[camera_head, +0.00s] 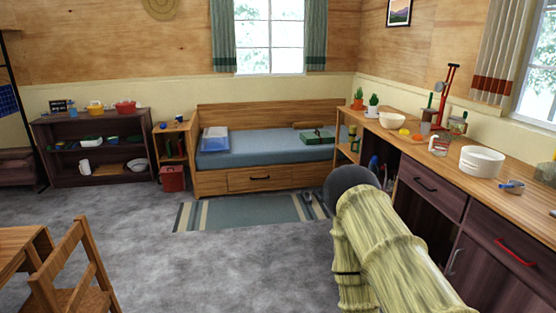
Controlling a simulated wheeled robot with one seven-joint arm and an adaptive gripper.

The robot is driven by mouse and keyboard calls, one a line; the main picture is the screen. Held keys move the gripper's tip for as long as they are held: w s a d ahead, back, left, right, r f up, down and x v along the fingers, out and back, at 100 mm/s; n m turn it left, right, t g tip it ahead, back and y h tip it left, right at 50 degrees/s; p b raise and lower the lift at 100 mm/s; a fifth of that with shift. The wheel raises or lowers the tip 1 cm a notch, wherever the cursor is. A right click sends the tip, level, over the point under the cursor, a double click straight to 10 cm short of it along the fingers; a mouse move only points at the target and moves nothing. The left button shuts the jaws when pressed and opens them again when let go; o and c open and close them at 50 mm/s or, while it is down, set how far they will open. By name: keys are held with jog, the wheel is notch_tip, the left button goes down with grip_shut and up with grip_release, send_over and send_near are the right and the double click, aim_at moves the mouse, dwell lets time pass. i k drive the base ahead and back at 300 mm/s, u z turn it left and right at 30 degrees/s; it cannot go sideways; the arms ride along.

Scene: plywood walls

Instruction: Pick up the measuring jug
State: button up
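A small, pale, clear-looking vessel with red on its side (438,145) stands on the wooden counter at the right. It looks like the measuring jug, but it is too small to be sure. A white jug-like vessel (85,167) also stands on a lower shelf of the dark shelf unit at the far left. My arm, in a pale yellow ribbed cover with a dark rounded end, reaches up from the bottom right. I cannot make out my gripper or its fingers. The arm hides part of the counter front.
The counter (530,183) also holds a white pot (482,161), a white bowl (391,120), plants and small items. A bed (265,154) stands at the back. A wooden chair (78,262) is at lower left. Grey floor (215,262) lies open in the middle.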

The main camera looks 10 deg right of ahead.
aim_at(442, 140)
jog(key=z, duration=0.3)
jog(key=i, duration=1.65)
jog(key=z, duration=0.55)
